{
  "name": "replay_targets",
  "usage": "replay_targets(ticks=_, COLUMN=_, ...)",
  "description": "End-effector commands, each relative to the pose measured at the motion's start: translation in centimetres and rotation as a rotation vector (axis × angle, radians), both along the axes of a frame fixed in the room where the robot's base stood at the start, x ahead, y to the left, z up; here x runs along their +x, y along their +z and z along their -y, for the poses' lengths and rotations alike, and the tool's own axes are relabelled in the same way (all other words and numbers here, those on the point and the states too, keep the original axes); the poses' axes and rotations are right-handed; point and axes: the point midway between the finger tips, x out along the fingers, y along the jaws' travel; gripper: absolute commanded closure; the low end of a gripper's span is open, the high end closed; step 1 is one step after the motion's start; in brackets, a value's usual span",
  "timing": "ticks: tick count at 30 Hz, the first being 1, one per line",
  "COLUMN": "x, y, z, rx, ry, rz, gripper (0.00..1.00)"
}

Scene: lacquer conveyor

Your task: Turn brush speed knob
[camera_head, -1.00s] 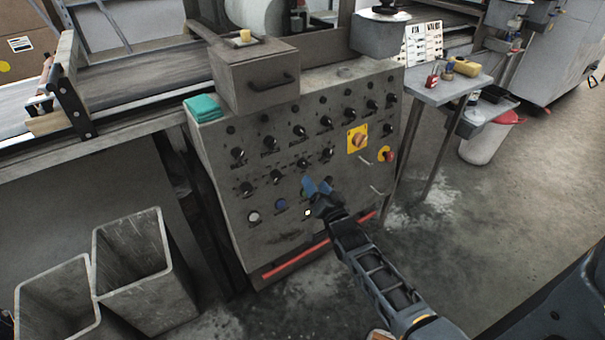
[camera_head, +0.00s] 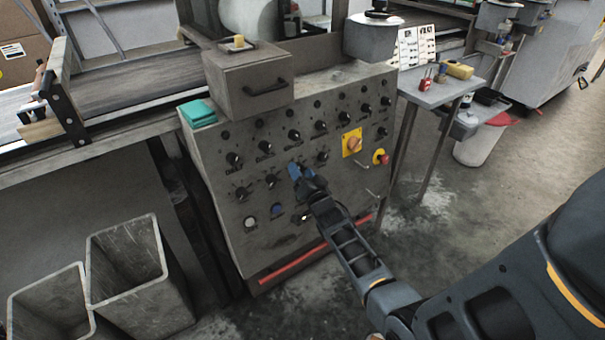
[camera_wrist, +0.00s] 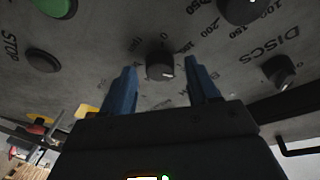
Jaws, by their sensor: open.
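The grey control panel (camera_head: 345,195) carries rows of black knobs with dial markings. In the wrist view one black knob (camera_wrist: 160,66) with a white pointer line sits between the two blue fingers of my open gripper (camera_wrist: 161,92). The fingers appear on either side of it; I cannot tell whether they touch it. In the head view my gripper (camera_head: 303,172) is in front of the lower knob row and hides the knob behind it. A neighbouring knob (camera_wrist: 283,73) has the label DISCS beside it. The label of the knob between the fingers is not readable, so I cannot confirm which is brush speed.
A green button (camera_wrist: 55,5) and a dark button near the word STOP (camera_wrist: 42,61) are close by. A yellow-plated rotary switch (camera_head: 352,142) and a red emergency button (camera_head: 381,157) are on the panel's right. Metal handles stick out below them. Grey bins (camera_head: 140,275) stand at left.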

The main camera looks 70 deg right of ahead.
Motion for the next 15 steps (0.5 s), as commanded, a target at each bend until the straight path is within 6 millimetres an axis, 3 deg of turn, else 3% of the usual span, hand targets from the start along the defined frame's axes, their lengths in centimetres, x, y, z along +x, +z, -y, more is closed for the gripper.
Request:
replay_targets(ticks=2, x=0.0, y=0.01, z=-0.01, rx=0.0, ry=0.0, rz=0.0, gripper=0.42)
replay_targets(ticks=15, x=0.0, y=0.01, z=-0.03, rx=0.0, ry=0.0, rz=0.0, gripper=0.84)
